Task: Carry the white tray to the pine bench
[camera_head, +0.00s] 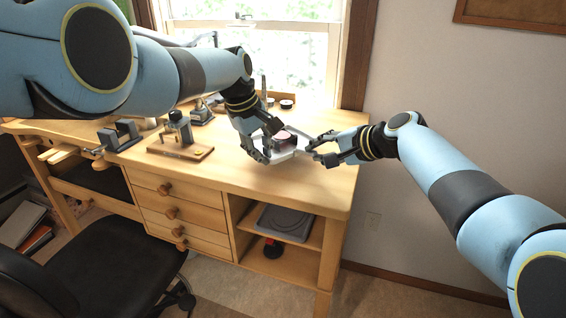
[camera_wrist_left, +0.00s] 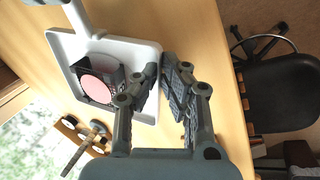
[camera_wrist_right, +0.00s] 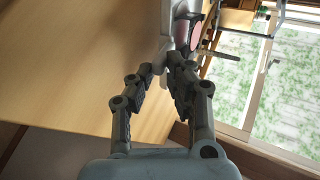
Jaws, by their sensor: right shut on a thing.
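The white tray (camera_head: 284,156) is at the right part of the pine bench (camera_head: 225,165), on or just above its top; I cannot tell which. It carries a dark block with a round pink top (camera_wrist_left: 97,88). My right gripper (camera_head: 315,148) is shut on the tray's handle at the right; the handle shows between its fingertips in the right wrist view (camera_wrist_right: 162,68). My left gripper (camera_head: 262,152) is at the tray's near left side. In the left wrist view its fingers (camera_wrist_left: 161,70) stand apart at the tray's rim, one inside and one outside.
A small tool on a wooden base (camera_head: 180,146) and a dark vise (camera_head: 118,136) stand on the bench to the left. A black chair (camera_head: 95,265) is in front. The bench's front right top is clear.

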